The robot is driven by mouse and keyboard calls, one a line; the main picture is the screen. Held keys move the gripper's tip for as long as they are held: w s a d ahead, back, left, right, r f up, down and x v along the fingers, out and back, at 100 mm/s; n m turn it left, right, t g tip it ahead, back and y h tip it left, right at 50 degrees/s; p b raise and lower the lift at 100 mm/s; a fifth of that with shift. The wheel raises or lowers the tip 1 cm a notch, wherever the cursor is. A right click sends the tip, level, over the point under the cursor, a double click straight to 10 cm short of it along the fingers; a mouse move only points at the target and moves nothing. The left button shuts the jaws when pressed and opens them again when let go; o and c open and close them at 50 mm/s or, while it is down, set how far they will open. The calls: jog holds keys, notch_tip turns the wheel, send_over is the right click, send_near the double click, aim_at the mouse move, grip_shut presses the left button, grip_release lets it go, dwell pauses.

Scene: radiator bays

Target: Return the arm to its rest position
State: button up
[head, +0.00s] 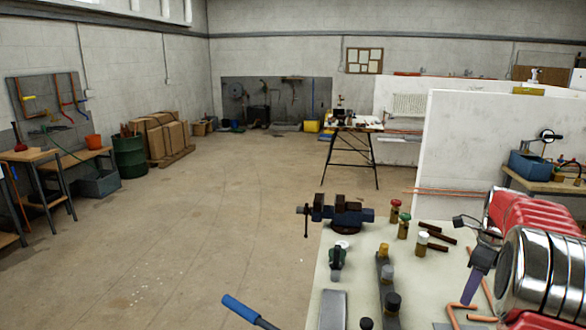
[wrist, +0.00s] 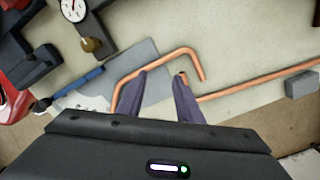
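My gripper (wrist: 161,76) shows in the wrist view with its two purple fingers spread apart and nothing between them. In the head view my gripper (head: 468,300) hangs at the right, over the bench with copper pipes, its fingers pointing down. A bent copper pipe (wrist: 177,53) lies on the bench beyond the fingertips, partly hidden by the left finger. Another copper pipe (wrist: 262,79) runs off to the right, with an end near the right finger. Whether the fingers touch either pipe, I cannot tell.
The pale bench (head: 370,262) carries a blue vise (head: 340,214), several valves and a grey bar (head: 385,285). A pressure gauge (wrist: 74,9) and a grey block (wrist: 302,85) lie near my gripper. A white partition (head: 490,155) stands behind the bench. The floor to the left is clear.

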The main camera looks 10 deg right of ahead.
jog(key=s+a+r+n+t, duration=0.1)
jog(key=s+a+r+n, duration=0.1)
jog(key=s+a+n, duration=0.5)
jog(key=s+a+r+n+t, duration=0.2)
jog(key=s+a+n, duration=0.6)
jog(key=a+n, duration=0.4)
jog(key=s+a+r+n+t, duration=0.2)
jog(key=s+a+n, duration=0.6)
jog(key=a, duration=1)
jog(key=shift+r+n+h, duration=0.4)
jog(key=shift+r+n, duration=0.3)
jog(key=shift+r, duration=0.5)
jog(key=shift+s+a, duration=0.1)
